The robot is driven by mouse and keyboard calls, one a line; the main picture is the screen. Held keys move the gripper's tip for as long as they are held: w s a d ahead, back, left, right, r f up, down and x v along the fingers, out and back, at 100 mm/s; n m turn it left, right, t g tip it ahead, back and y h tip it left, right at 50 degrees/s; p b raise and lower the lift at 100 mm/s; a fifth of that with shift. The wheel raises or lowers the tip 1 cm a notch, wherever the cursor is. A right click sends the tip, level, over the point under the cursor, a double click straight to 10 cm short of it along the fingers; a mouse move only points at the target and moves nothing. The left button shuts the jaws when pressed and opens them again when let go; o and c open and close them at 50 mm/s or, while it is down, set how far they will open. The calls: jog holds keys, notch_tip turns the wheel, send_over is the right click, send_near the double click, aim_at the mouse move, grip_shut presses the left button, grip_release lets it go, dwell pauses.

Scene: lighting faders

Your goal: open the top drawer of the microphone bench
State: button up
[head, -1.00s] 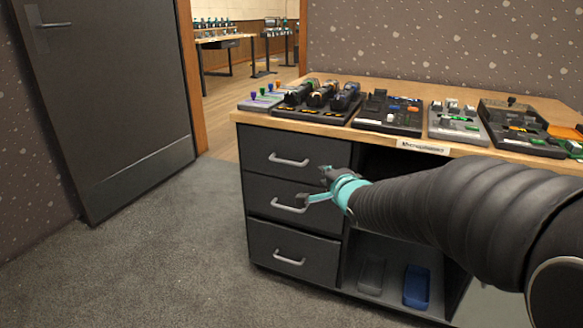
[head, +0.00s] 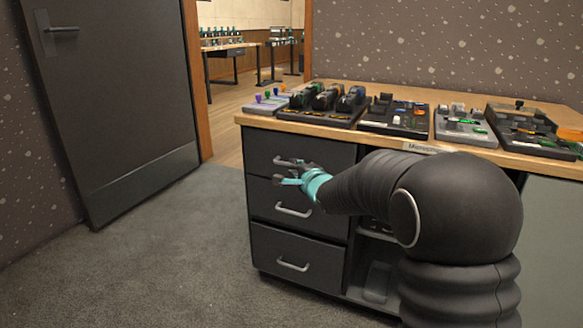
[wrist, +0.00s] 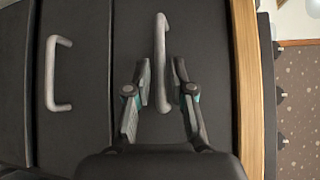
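The microphone bench (head: 258,121) has a wooden top, a partly covered label reading "Microphon…" (head: 425,148), and a dark column of three drawers. The top drawer (head: 325,152) looks closed, and its grey bar handle (head: 285,161) is partly covered by my gripper (head: 287,173). In the wrist view the top drawer's handle (wrist: 161,40) runs up the picture and its near part lies between the fingers of my gripper (wrist: 161,68). The fingers are apart, one on each side of the bar. I cannot tell whether either touches it.
The middle drawer handle (head: 293,211) and bottom drawer handle (head: 293,266) sit below. Fader and microphone panels (head: 395,115) line the bench top. Open shelves are right of the drawers, partly behind my arm. Carpet (head: 170,265) is clear at left, before a dark door (head: 120,100).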

aim_at(292, 166)
jog(key=shift+x, duration=1.75)
grip_shut()
